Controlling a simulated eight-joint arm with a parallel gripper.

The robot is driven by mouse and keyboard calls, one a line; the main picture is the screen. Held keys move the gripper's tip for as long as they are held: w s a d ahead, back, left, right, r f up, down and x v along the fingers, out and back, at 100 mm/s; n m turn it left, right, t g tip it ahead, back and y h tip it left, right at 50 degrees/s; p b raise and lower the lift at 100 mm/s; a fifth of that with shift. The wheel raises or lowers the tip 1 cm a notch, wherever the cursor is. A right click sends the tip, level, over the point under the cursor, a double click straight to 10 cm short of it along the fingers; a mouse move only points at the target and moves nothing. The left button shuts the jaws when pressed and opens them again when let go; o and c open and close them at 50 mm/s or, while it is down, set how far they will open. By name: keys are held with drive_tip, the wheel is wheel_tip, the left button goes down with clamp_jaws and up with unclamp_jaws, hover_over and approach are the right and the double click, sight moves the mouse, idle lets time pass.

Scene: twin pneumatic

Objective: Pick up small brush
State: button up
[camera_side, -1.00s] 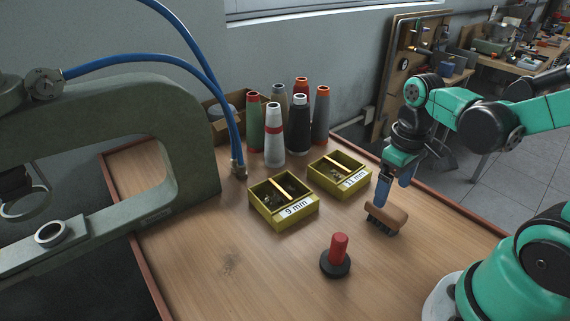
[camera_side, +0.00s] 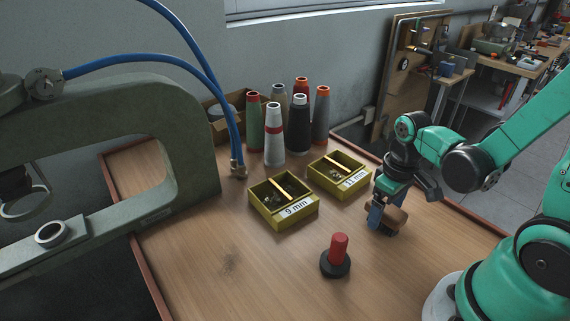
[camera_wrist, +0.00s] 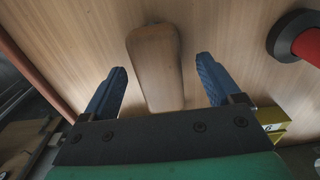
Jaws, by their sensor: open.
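The small brush (camera_side: 399,217) has a brown wooden back and rests on the table to the right of the yellow boxes. My gripper (camera_side: 382,222) is down at the brush, and its blue fingers partly hide it in the side view. In the wrist view the brush (camera_wrist: 157,62) lies lengthwise between the two open blue fingers (camera_wrist: 162,80), with a gap on each side. The bristles are hidden beneath the wooden back in the wrist view.
A black-based tool with a red handle (camera_side: 338,250) stands in front. Yellow boxes marked 9 mm (camera_side: 284,214) and 11 mm (camera_side: 345,188) sit to the left. Several thread cones stand behind them. A green press (camera_side: 190,120) occupies the left. The front middle table (camera_side: 240,285) is clear.

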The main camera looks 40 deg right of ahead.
sight(388, 207)
clamp_jaws()
drive_tip(key=shift+r, duration=0.2)
wheel_tip(388, 207, up, 20)
drive_tip(key=shift+f, duration=0.15)
idle(0.7)
